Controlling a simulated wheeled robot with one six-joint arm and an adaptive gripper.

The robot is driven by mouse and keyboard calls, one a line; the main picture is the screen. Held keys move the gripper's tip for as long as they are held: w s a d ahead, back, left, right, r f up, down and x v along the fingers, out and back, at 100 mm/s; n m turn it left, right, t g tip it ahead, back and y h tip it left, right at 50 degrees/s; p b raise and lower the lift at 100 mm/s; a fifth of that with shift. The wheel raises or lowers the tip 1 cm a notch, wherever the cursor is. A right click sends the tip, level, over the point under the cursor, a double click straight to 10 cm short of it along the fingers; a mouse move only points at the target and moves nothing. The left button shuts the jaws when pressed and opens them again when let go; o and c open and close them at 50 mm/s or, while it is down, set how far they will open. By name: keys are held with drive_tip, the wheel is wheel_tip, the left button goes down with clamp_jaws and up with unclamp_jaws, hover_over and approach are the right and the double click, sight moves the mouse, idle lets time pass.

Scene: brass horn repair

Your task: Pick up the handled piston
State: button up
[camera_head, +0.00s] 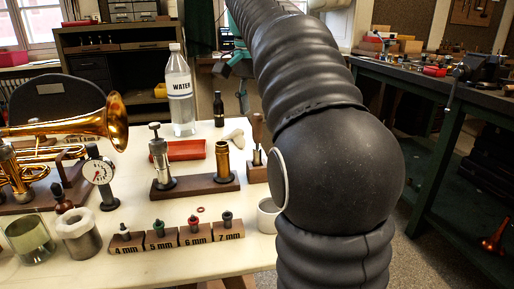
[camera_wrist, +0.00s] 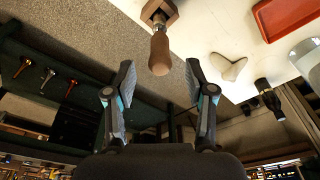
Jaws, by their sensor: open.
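A silver piston with a small knobbed top (camera_head: 159,156) stands upright at the left end of a dark wooden stand (camera_head: 196,184). A brass cylinder (camera_head: 223,162) stands at that stand's right end. A wooden-handled piece (camera_head: 258,131) stands in a separate wooden block (camera_head: 255,174) by my arm. I cannot tell for sure which is the handled piston. In the wrist view, a wooden handle (camera_wrist: 160,52) lies ahead of my open gripper (camera_wrist: 162,92), roughly centred between its fingers and apart from them. The gripper is hidden in the head view.
A row of labelled blocks (camera_head: 178,240) lines the table's front. A water bottle (camera_head: 181,92), red tray (camera_head: 184,150) and dark bottle (camera_head: 219,109) stand behind. The horn (camera_head: 85,127) and gauge (camera_head: 98,172) are left.

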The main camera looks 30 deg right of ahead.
sight(258, 127)
drive_tip(key=shift+w+d+f+b, duration=0.15)
drive_tip(key=shift+f+b, duration=0.2)
drive_tip(key=shift+f, duration=1)
drive_tip(key=shift+w+d+f+b, duration=0.15)
drive_tip(key=shift+f+b, duration=0.15)
drive_tip(key=shift+f, duration=1.05)
drive_tip(key=shift+s, duration=0.1)
clamp_jaws()
